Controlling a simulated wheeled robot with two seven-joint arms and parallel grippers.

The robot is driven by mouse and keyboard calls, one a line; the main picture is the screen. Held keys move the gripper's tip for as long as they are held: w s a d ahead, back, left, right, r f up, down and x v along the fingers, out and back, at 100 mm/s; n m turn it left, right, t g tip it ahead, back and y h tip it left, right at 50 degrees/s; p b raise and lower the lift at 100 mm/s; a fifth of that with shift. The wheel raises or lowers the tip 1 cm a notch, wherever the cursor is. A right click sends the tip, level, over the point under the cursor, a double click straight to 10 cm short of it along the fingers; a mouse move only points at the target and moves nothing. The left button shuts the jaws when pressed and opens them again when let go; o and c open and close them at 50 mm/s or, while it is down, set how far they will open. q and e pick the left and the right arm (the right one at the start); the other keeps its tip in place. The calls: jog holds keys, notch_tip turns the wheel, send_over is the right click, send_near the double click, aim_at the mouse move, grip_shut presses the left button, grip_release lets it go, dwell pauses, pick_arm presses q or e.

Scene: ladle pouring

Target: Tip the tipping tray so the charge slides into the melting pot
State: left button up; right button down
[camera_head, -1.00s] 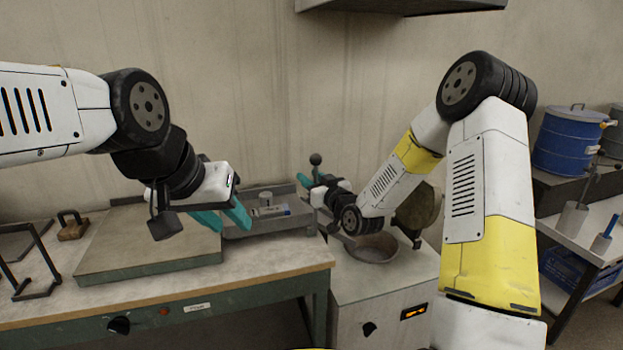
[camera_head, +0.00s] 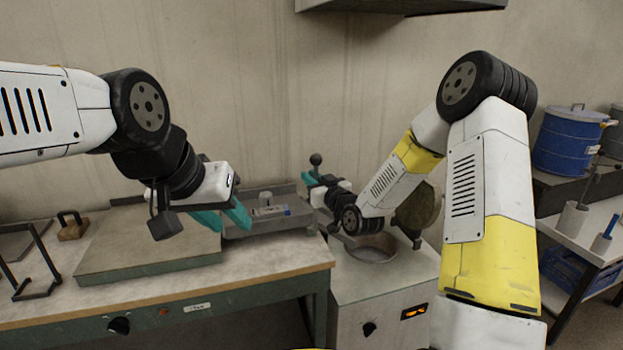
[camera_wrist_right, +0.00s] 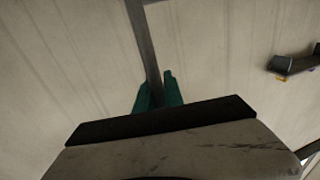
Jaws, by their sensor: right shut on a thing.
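The tipping tray (camera_head: 272,228) is a grey metal tray at the back right of the workbench. The charge, a small grey cylinder (camera_head: 265,198) with flat pieces (camera_head: 271,211) beside it, lies in the tray. The melting pot (camera_head: 372,250) is a round opening in the cabinet to the tray's right, partly hidden by my right arm. My right gripper (camera_head: 308,181) is shut on the tray's lever, which has a dark ball knob (camera_head: 315,160). The lever's grey bar (camera_wrist_right: 143,45) runs between the teal fingers (camera_wrist_right: 158,93) in the right wrist view. My left gripper (camera_head: 232,220) is open and empty, left of the tray.
A flat grey plate (camera_head: 150,245) covers much of the workbench. A dark metal frame (camera_head: 38,265) and a handled block (camera_head: 72,225) stand at the left. A round lid (camera_head: 420,207) stands behind the pot. A blue drum (camera_head: 568,143) is at the far right.

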jog(key=shift+w+d, duration=0.1)
jog(key=shift+d, duration=0.25)
dwell(0.8)
jog(key=w+d+f+m+t, duration=0.1)
jog(key=w+d+f+m, duration=0.2)
jog(key=d+m, duration=0.5)
jog(key=shift+w+d+f+t, duration=0.25)
jog(key=shift+d+f, duration=0.25)
jog(key=shift+d, duration=0.85)
jog(key=shift+d+f+m, duration=0.1)
jog(key=shift+m, duration=0.2)
jog(key=c, duration=1.5)
grip_release()
jog(key=shift+o, duration=0.2)
